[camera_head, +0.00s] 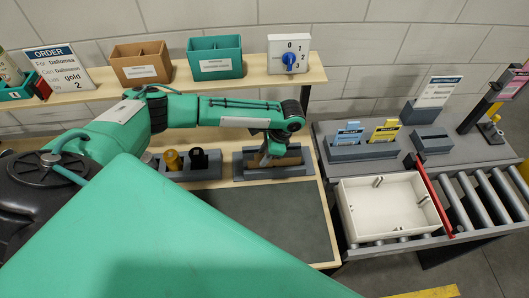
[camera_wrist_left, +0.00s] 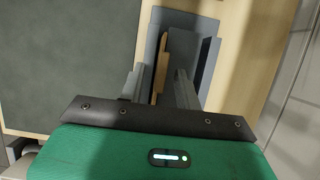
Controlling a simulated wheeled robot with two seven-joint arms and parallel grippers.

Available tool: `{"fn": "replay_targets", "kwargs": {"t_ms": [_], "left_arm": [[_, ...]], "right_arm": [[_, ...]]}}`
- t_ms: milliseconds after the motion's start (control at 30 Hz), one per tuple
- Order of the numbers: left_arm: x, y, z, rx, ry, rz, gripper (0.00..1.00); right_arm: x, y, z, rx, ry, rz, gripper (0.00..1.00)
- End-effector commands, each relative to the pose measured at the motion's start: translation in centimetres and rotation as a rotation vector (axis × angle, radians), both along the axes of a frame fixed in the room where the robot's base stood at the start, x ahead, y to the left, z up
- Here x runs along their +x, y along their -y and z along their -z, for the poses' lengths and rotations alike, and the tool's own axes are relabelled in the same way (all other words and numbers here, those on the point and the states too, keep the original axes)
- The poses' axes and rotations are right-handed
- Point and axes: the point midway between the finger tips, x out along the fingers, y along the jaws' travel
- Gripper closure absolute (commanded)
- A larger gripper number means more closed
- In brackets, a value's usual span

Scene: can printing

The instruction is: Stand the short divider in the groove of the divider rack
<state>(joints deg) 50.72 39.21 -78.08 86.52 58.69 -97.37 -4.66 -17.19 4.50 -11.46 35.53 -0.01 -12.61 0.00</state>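The divider rack (camera_head: 305,171) is a grey tray on the wooden workbench, right of centre in the head view. It also shows in the wrist view (camera_wrist_left: 208,30), with a dark slot along its right side. A tan divider piece (camera_wrist_left: 160,72), which looks like the short divider, shows between my left fingers. Brown board (camera_head: 291,157) also shows in the rack in the head view. Whether the piece sits in a groove is hidden. My right gripper is out of view.
A grey holder with a yellow and a black item (camera_head: 186,166) stands left of the rack. A dark mat (camera_head: 285,215) lies in front, clear where visible. A shelf behind carries brown (camera_head: 141,63) and green (camera_head: 215,58) boxes. A white tray (camera_head: 388,208) sits on rollers at right.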

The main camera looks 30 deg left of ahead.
Motion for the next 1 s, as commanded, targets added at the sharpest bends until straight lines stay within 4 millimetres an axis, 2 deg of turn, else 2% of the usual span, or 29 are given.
{"fn": "replay_targets", "kwargs": {"t_ms": [167,267,600,700,1000], "left_arm": [[0.2,0.2,-0.4,-0.001,0.002,0.000,0.67],[0.5,0.6,-1.4,-0.002,0.003,0.002,0.67],[2.4,3.1,-8.6,-0.003,0.005,0.002,0.67],[2.8,3.6,-10.6,0.000,0.004,0.000,0.67],[3.2,4.2,-12.6,0.001,0.000,0.000,0.67]], "right_arm": [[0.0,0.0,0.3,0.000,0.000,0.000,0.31],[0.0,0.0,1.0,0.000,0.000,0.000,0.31],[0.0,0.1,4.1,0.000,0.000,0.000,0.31],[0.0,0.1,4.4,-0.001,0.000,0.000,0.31],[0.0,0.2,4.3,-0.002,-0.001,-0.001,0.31]]}}
